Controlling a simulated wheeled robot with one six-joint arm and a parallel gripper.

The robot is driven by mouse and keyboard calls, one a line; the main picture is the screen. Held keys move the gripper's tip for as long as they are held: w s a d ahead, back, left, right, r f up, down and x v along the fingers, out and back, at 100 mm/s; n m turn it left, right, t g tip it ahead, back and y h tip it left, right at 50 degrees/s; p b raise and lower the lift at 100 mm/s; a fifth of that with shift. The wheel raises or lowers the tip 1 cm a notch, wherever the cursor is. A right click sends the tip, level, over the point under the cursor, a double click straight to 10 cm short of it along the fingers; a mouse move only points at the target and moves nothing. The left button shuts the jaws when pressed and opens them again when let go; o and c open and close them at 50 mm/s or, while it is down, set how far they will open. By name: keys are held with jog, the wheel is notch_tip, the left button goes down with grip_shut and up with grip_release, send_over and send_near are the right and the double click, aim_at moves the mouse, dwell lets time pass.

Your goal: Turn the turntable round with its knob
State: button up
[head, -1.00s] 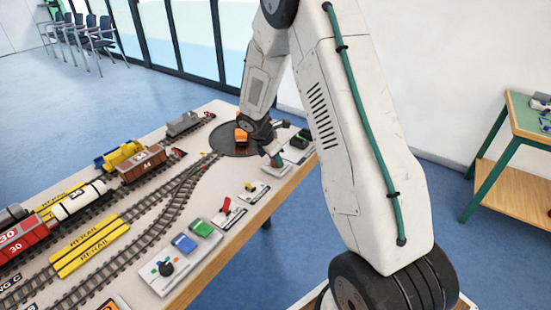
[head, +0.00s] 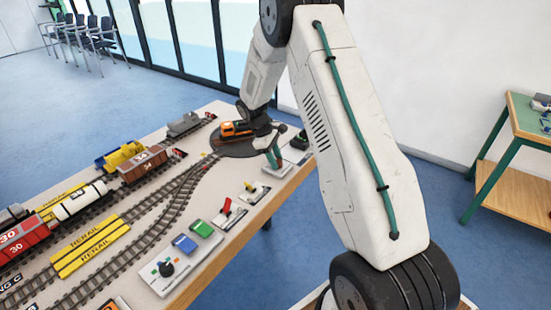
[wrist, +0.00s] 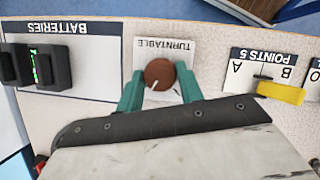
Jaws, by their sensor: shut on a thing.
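The turntable (head: 238,150) is a dark disc at the far end of the layout table, partly hidden by my arm. An orange and black locomotive (head: 236,128) sits on it, lying roughly left to right in the head view. The brown round knob (wrist: 159,74) with a white pointer line stands on a white plate marked TURNTABLE (wrist: 178,49) in the wrist view. My gripper (wrist: 160,84) has its two green fingers on either side of the knob, shut on it. In the head view my gripper (head: 273,156) is at the table's right edge, and the knob is hidden.
A black battery block (wrist: 45,68) stands left of the knob in the wrist view, and a yellow points lever (wrist: 281,92) right of it. Tracks with several wagons (head: 141,162) fill the table's left. A green-topped side table (head: 530,118) stands at right.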

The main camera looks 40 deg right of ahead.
jog(key=shift+w+d+m+g+y, duration=0.15)
jog(key=shift+m+g+y, duration=0.25)
jog(key=shift+m, duration=1.2)
jog(key=o, duration=1)
jog(key=v, duration=0.8)
